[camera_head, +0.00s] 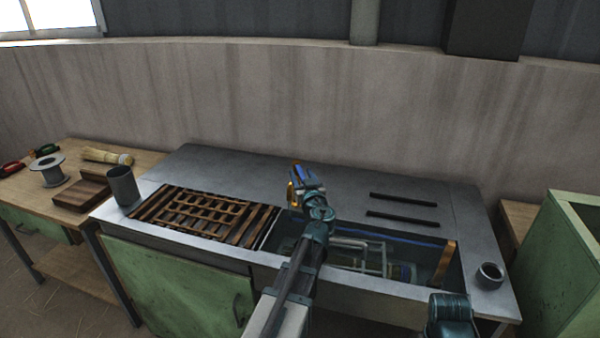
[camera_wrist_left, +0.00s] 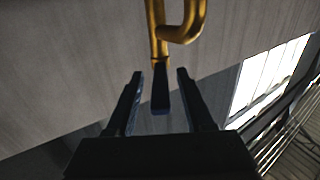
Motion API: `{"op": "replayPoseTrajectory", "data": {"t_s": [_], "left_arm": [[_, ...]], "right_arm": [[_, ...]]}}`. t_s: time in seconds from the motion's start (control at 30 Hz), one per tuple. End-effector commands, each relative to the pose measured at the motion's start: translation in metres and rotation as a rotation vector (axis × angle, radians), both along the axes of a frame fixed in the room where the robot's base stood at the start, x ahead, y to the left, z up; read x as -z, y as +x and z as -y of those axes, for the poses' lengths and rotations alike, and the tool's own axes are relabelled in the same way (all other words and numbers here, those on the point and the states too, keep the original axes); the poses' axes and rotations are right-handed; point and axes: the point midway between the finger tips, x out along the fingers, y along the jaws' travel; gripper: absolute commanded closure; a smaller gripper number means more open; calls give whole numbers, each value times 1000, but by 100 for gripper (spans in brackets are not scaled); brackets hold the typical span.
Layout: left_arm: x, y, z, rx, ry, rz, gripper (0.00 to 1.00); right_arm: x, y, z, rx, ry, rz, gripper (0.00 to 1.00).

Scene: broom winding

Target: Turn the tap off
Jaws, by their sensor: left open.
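The brass tap (camera_head: 291,196) stands at the left end of the sink (camera_head: 268,262), mostly hidden behind my left gripper (camera_head: 306,174). In the left wrist view, the tap's curved brass pipe (camera_wrist_left: 187,30) is at the top. Its dark blue lever handle (camera_wrist_left: 160,98) hangs down between the two fingers of my left gripper (camera_wrist_left: 159,76). The fingers are open, with a gap visible on each side of the handle. I cannot tell from these views whether water runs. Part of my right arm shows at the bottom right of the head view; its gripper is out of view.
A slatted brown rack (camera_head: 205,214) and a grey cup (camera_head: 122,186) are left of the sink. Two dark bars (camera_head: 403,198) lie behind it. A small round pot (camera_head: 489,275) stands at right. A wooden bench (camera_head: 140,160) at far left holds a spool (camera_head: 48,170) and brush (camera_head: 106,156).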

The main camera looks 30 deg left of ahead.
Motion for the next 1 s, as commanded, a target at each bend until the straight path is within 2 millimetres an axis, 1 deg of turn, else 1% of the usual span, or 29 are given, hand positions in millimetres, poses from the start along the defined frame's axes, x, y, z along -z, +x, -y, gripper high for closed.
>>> {"op": "replayPoseTrajectory", "data": {"t_s": [0.03, 0.2, 0.57, 0.67, 0.7, 0.87, 1.0], "left_arm": [[0, 7, -5, -2, 0, 0, 48], [0, 15, -14, 0, 0, 0, 48], [0, 16, -16, 0, 0, 0, 48], [0, 16, -16, 0, 0, 0, 64], [0, 16, -16, 0, 0, 0, 71], [0, 16, -16, 0, 0, 0, 100], [0, 16, -16, 0, 0, 0, 100]], "right_arm": [[0, 0, 0, 0, 0, 0, 50], [0, 0, 0, 0, 0, 0, 50], [0, 0, 0, 0, 0, 0, 50], [0, 0, 0, 0, 0, 0, 50], [0, 0, 0, 0, 0, 0, 50], [0, 0, 0, 0, 0, 0, 50], [0, 0, 0, 0, 0, 0, 50]]}}
